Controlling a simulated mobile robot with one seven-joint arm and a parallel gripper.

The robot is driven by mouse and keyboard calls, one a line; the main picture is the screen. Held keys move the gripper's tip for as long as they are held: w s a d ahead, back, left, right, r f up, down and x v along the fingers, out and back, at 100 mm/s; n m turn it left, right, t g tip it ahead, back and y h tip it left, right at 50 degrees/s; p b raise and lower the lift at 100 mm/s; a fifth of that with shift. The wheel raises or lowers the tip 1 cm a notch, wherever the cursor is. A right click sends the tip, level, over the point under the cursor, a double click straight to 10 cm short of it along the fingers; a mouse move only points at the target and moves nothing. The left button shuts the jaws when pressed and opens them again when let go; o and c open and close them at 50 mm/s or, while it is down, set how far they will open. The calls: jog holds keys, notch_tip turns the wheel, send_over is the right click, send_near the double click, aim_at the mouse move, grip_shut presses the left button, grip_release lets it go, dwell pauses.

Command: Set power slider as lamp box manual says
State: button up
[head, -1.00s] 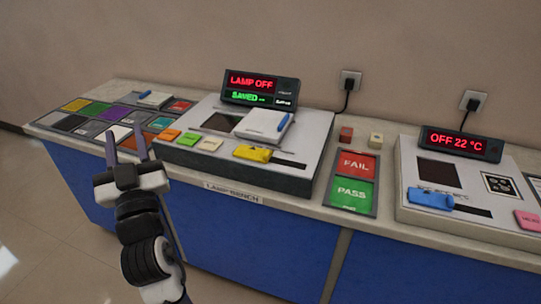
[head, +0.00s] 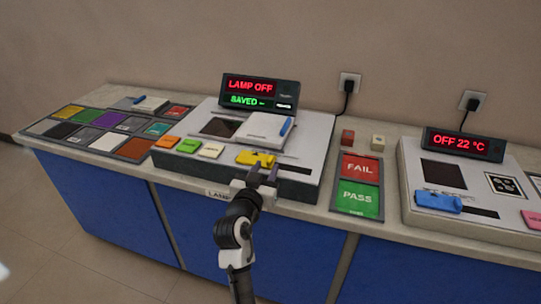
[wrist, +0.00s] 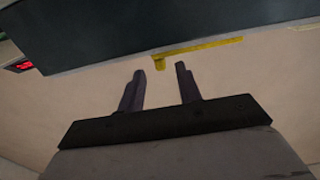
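The lamp box (head: 222,170) is a grey-white console on the bench. Its display (head: 255,88) reads "LAMP OFF" in red with "SAVED" in green below. The yellow slider knob (head: 256,158) sits at the left of its dark slot on the box's front part. A white booklet with a blue spine clip (head: 262,130), perhaps the manual, lies shut on top of the box. My gripper (head: 262,176) is at the box's front edge, just below and right of the yellow knob. In the wrist view the fingers (wrist: 160,80) are apart and empty, and a yellow part (wrist: 195,47) shows beyond them.
Orange, green and cream buttons (head: 188,146) sit at the box's left front. FAIL and PASS pads (head: 358,182) lie to its right. A second box with a blue slider knob (head: 438,200) reads "OFF 22 °C". Colored tiles (head: 88,134) fill the left bench.

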aim_at(268, 163)
jog(key=p+x, duration=0.1)
jog(key=x, duration=0.4)
grip_shut()
